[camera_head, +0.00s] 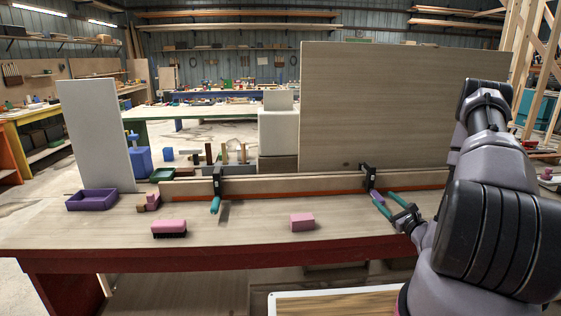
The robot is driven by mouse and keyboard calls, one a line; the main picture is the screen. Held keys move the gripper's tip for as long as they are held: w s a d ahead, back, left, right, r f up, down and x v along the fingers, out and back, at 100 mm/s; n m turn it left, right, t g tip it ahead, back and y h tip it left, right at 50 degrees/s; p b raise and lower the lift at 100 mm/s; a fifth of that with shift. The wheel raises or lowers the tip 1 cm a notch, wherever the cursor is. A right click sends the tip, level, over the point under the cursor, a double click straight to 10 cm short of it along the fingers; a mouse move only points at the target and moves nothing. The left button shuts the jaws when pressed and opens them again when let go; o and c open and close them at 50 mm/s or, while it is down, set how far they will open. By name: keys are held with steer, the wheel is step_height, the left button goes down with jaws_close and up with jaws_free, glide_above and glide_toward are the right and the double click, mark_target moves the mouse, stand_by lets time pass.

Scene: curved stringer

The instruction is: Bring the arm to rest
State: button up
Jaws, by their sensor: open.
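My arm comes in from the right side of the head view and reaches down-left over the bench. My gripper (382,197) is at its end, with two teal-tipped fingers spread apart. It is open, close in front of the right black clamp (368,177). The clamp's lower end shows near the fingertips, and I cannot tell whether they touch. A left black clamp (217,182) with a teal handle grips the long wooden strip (285,184) along the bench.
The wooden bench (260,235) holds a pink brush (169,228), a pink block (302,222) and a purple tray (92,199). A large upright panel (390,105) stands behind the strip. A white panel (95,135) stands at left. The bench's front middle is mostly clear.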

steer(key=s+a+r+n+g+y, duration=0.3)
steer(key=a+r+n+g+y, duration=0.3)
steer(key=a+r+n, duration=0.4)
steer(key=s+a+r+n+g+y, duration=0.3)
steer(key=a+r+n+g+y, duration=0.2)
steer(key=a+r+g+y, duration=0.5)
steer(key=s+a+r+n+g+h, duration=0.1)
steer(key=s+r+n+h, duration=0.3)
steer(key=s+h, duration=0.25)
steer(key=s+r+n+g+h, duration=0.1)
steer(key=s+r+n+h, duration=0.45)
steer(key=s, duration=0.25)
steer(key=s+d+r+t+h, duration=0.3)
steer(key=d+r+t+h, duration=0.3)
steer(key=r, duration=0.2)
steer(key=shift+s+n+t, duration=0.15)
steer(key=shift+n+t, duration=0.15)
steer(key=shift+n, duration=0.15)
steer(key=shift+r, duration=0.1)
steer(key=shift+c, duration=0.3)
